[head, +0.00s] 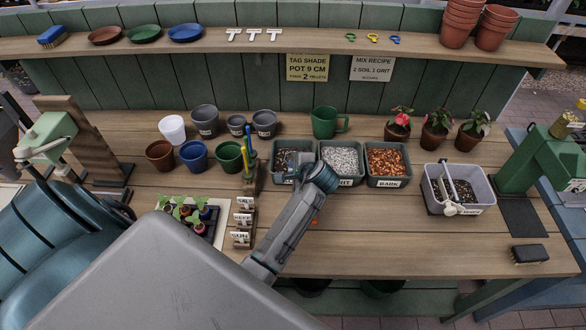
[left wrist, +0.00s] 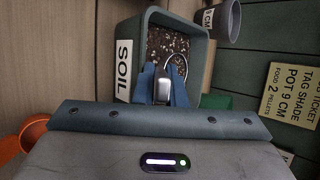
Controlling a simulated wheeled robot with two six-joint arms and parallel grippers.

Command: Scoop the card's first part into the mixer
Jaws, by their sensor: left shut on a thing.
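My left gripper (head: 304,168) is at the front right of the soil bin (head: 282,179). In the left wrist view, its blue fingers (left wrist: 165,88) are shut on a metal scoop handle (left wrist: 163,91). The scoop's round rim (left wrist: 180,64) is inside the soil bin (left wrist: 203,52), at the dark speckled soil. The head view hides the scoop behind my gripper. The recipe card (head: 371,69) reads 2 soil, 1 grit. The clear mixing tub (head: 482,209) stands to the right with dark material and a white tool in it. My right gripper is not in view.
The grit bin (head: 344,181) and bark bin (head: 389,182) stand right of the soil. A green mug (head: 325,122) and several pots (head: 205,120) are behind and left. Potted plants (head: 436,130) stand behind the tub. The bench front between my arm and the black brush (head: 529,254) is mostly clear.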

